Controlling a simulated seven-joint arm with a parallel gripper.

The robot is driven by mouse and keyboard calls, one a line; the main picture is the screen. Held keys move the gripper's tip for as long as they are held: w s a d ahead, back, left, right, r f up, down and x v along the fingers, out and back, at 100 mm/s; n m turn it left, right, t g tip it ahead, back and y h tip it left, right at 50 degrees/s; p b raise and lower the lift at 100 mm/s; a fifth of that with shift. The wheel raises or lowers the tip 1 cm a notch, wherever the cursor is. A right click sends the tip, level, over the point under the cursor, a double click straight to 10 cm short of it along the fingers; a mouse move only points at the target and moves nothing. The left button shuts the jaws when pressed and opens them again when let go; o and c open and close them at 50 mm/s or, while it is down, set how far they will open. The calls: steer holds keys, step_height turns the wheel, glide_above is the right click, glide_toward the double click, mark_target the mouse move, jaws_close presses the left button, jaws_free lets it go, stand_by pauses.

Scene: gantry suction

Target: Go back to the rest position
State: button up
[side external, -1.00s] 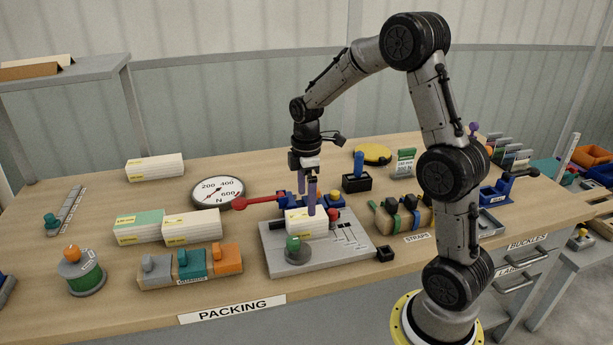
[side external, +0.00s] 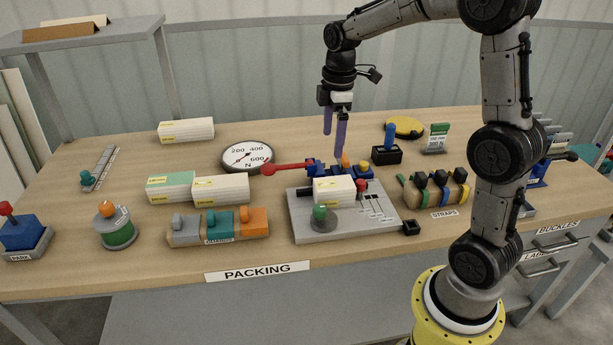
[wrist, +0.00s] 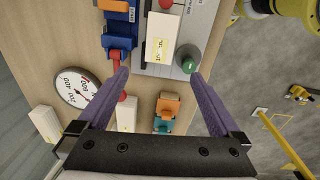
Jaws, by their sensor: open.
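My gripper (side external: 333,145) hangs in the air above the back part of the grey fixture plate (side external: 355,230), its two purple fingers apart and pointing down. In the wrist view my gripper (wrist: 159,75) shows wide-spread fingers with nothing held between them. A white block with a yellow label (side external: 333,190) sits on the plate, below and apart from the fingertips; it also shows in the wrist view (wrist: 162,40). A green knob (side external: 320,213) stands in front of the block. A blue clamp with a red-tipped lever (side external: 285,169) lies behind it.
A round gauge (side external: 248,157) and two white blocks (side external: 220,188) (side external: 170,187) lie left of the plate. Grey, teal and orange pieces (side external: 220,226) sit in front. A strap holder (side external: 435,190) and blue-handled black box (side external: 387,153) stand right. Air around my gripper is clear.

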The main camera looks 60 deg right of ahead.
steer(key=s+a+r+t, duration=0.3)
steer(key=s+a+r, duration=0.6)
steer(key=s, duration=0.1)
steer(key=s+a+f+m+t, duration=0.1)
steer(key=s+a+f+m, duration=0.1)
steer(key=s+m, duration=0.2)
steer(key=s+a+f+m, duration=0.1)
steer(key=s+f+m, duration=0.2)
steer(key=s+m, duration=0.2)
steer(key=shift+s+a+t, duration=0.35)
steer(key=shift+s+t, duration=0.05)
steer(key=shift+s, duration=0.3)
